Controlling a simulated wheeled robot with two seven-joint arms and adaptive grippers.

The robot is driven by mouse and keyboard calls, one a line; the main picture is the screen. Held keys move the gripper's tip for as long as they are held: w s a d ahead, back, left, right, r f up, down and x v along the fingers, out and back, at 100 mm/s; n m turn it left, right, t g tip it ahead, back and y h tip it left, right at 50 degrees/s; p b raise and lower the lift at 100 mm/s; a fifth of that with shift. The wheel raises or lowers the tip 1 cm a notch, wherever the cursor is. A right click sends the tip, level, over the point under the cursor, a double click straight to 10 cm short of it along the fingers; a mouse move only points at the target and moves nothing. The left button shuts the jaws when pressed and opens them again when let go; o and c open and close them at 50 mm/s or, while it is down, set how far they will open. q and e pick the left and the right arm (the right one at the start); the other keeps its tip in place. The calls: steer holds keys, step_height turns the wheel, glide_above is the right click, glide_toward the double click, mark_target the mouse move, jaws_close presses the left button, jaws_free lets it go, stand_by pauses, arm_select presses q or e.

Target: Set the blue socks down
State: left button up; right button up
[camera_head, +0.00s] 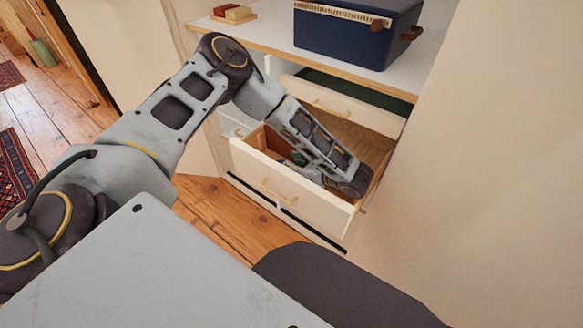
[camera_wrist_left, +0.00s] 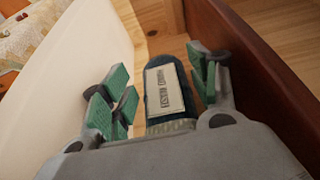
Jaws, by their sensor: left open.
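The blue socks (camera_wrist_left: 165,90), dark blue with a pale printed label, lie in the open lower drawer (camera_head: 275,188). They show in the left wrist view, between the green-padded fingers of my left gripper (camera_wrist_left: 162,82). The fingers are spread, one on each side of the socks, with a gap visible on the right; contact on the left cannot be told. In the head view my left gripper (camera_head: 298,160) reaches down into the drawer, and my forearm hides the socks. My right gripper is not in view.
A reddish-brown divider (camera_wrist_left: 262,62) stands close on the right of the gripper in the wrist view, and a pale drawer wall (camera_wrist_left: 75,65) on the left. Above, another drawer (camera_head: 335,105) is partly open. A blue box (camera_head: 345,38) stands on the top.

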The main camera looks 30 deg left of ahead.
arm_select(q)
steer(key=shift+r, duration=0.15)
steer(key=shift+d+r, duration=0.4)
steer(key=shift+d, duration=0.15)
steer(key=shift+s+d+r+p, duration=0.1)
steer(key=shift+d+r+p, duration=0.05)
steer(key=shift+d+p, duration=0.15)
steer(key=shift+p+v, duration=0.4)
steer(key=shift+v, duration=0.85)
steer(key=shift+d+r, duration=0.1)
steer(key=shift+d, duration=0.25)
steer(key=shift+d+r, duration=0.15)
steer(key=shift+d, duration=0.2)
steer(key=shift+p+v, duration=0.45)
steer(key=shift+v, duration=0.4)
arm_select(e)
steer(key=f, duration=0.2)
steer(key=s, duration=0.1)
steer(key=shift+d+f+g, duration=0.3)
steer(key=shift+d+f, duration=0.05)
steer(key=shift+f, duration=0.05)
